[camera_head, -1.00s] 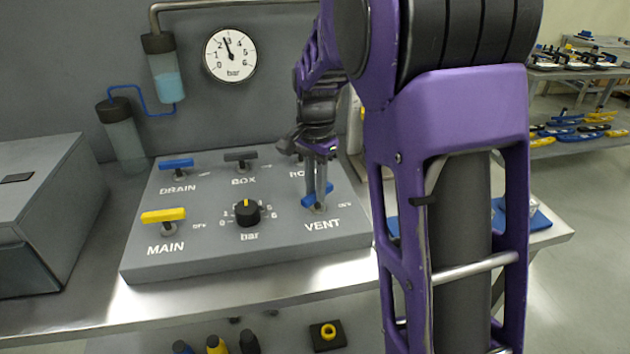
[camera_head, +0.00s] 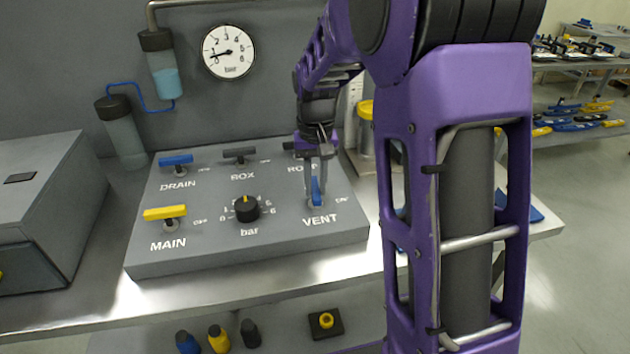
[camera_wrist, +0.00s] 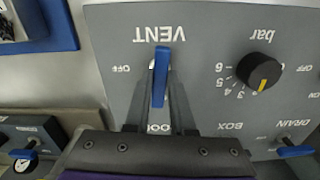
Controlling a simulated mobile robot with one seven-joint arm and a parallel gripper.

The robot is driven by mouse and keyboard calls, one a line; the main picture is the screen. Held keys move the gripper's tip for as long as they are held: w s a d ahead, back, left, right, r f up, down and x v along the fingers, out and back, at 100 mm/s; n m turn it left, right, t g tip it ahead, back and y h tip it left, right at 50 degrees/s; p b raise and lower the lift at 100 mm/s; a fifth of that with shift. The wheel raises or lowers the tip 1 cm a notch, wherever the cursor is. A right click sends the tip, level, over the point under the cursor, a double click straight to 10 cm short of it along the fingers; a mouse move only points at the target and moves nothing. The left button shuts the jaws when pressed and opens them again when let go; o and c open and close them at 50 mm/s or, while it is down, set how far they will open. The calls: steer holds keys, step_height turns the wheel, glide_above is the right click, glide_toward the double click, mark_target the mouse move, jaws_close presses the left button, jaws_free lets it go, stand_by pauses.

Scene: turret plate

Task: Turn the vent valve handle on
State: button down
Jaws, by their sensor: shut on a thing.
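The blue vent valve handle (camera_head: 316,190) sits at the front right of the grey control panel (camera_head: 290,246), above the word VENT. It points front to back, crosswise to the OFF mark at its side. My gripper (camera_head: 317,178) reaches down from above and is shut on this handle. In the wrist view the blue handle (camera_wrist: 160,78) stands lengthwise between the dark fingers of my gripper (camera_wrist: 162,90). The fingers hide part of the handle's base. The round bar gauge (camera_head: 228,52) on the wall has its needle near the low end, close to 0.
The yellow main handle (camera_head: 165,212), black bar knob (camera_head: 247,209), blue drain handle (camera_head: 176,160) and grey box handle (camera_head: 240,153) stand on the same panel. The room handle is partly hidden by my gripper. A grey box (camera_head: 40,215) stands at the left.

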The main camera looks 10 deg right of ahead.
mark_target(316, 190)
steer(key=shift+n, duration=0.5)
steer(key=c, duration=0.8)
jaws_free()
steer(key=shift+o, duration=0.2)
step_height(316, 190, up, 17)
steer(key=p, duration=0.2)
steer(key=shift+r, duration=0.2)
steer(key=shift+s+f, duration=0.1)
